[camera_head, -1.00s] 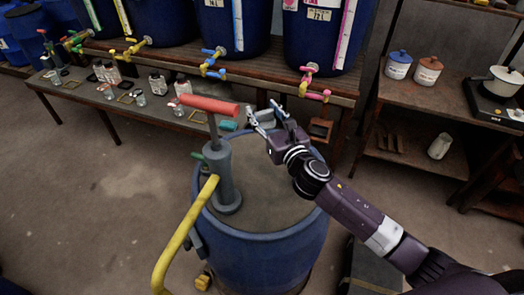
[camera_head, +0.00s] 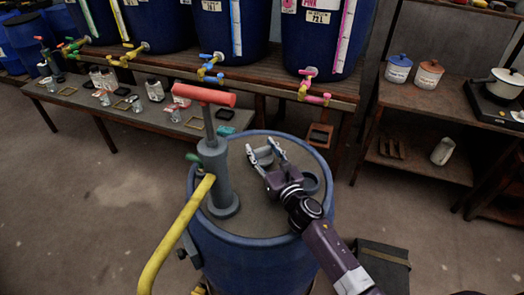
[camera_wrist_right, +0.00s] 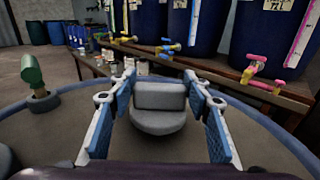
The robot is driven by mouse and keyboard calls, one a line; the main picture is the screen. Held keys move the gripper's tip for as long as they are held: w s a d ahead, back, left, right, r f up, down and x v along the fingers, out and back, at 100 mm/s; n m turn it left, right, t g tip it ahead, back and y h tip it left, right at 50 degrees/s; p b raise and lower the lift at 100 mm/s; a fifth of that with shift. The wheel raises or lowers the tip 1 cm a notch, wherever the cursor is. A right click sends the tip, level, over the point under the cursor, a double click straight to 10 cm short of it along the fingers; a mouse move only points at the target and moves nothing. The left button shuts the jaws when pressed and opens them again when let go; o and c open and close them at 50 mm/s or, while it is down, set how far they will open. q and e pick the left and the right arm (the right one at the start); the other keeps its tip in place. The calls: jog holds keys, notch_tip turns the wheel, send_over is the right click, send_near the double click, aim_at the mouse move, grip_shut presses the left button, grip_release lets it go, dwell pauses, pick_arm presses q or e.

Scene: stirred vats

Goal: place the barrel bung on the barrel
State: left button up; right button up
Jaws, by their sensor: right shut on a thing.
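The blue barrel (camera_head: 262,256) stands upright in the middle of the head view, with a grey-brown top. My right gripper (camera_head: 264,149) is over the far part of this top, shut on the grey barrel bung (camera_head: 263,157). In the right wrist view the bung (camera_wrist_right: 158,118) sits between the two blue-padded fingers, with its block-like grip up and its round base down. I cannot tell whether its base touches the barrel top. A grey ring (camera_head: 311,181) on the barrel top is partly hidden behind my right gripper. My left gripper is not in view.
A grey hand pump (camera_head: 215,165) with a red handle (camera_head: 204,95) and yellow hose (camera_head: 176,233) stands on the barrel's left side. Behind is a bench (camera_head: 175,98) with blue vats and taps. A shelf with jars (camera_head: 398,68) stands right.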

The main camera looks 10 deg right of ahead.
jog(key=shift+f+b, duration=0.15)
jog(key=shift+b, duration=0.15)
jog(key=o, duration=1.1)
jog(key=shift+o, duration=0.2)
jog(key=shift+s+r+p, duration=0.1)
jog(key=shift+r+p, duration=0.15)
jog(key=shift+p, duration=0.1)
jog(key=s, duration=0.4)
jog(key=s+d+b, duration=0.1)
jog(key=s, duration=0.2)
jog(key=s+d, duration=0.1)
jog(key=s, duration=0.3)
jog(key=shift+s+d, duration=0.2)
jog(key=shift+s, duration=0.15)
